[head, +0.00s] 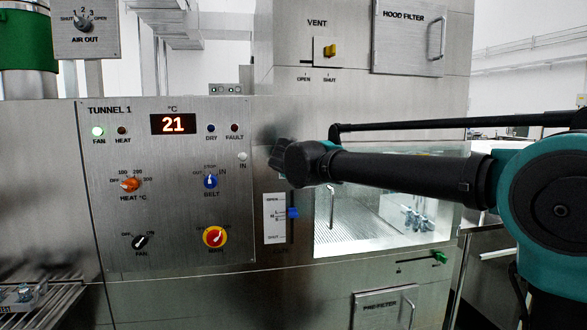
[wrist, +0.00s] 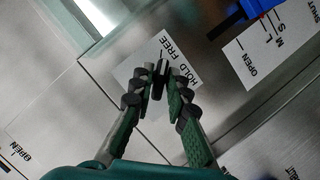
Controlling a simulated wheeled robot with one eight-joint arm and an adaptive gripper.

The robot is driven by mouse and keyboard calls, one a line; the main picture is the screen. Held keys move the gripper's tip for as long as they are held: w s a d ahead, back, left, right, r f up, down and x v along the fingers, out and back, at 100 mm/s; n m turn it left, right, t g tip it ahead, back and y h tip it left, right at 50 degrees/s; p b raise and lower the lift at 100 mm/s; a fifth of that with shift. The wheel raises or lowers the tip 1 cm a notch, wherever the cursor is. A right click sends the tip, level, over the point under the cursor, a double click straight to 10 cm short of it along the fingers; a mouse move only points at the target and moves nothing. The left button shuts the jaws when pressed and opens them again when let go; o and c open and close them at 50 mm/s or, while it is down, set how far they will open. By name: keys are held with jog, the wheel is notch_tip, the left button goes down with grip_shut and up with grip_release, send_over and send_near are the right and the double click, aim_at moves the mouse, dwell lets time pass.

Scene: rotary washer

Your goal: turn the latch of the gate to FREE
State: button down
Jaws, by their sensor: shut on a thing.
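The gate's latch is a small black knob (wrist: 160,82) on a pale plate (wrist: 141,68) lettered HOLD and FREE in the wrist view. My gripper (wrist: 160,86) is shut on the latch, with a fingertip on either side. The fingers cover part of the latch, so I cannot tell for sure which word it points to. In the head view my gripper (head: 284,158) is at the steel front above the gate scale (head: 275,219); it hides the latch there. The gate's blue handle (head: 292,213) sits partway along its slot, and also shows in the wrist view (wrist: 258,8).
The TUNNEL 1 control panel (head: 100,235) with knobs and a red-yellow MAIN switch (head: 214,237) is left of my gripper. A lit window (head: 350,235) lies below my arm. A green-handled slider (head: 439,257) is at lower right.

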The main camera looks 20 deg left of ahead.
jog(key=c, duration=1.6)
grip_release()
jog(key=v, duration=1.2)
jog(key=shift+d, duration=0.1)
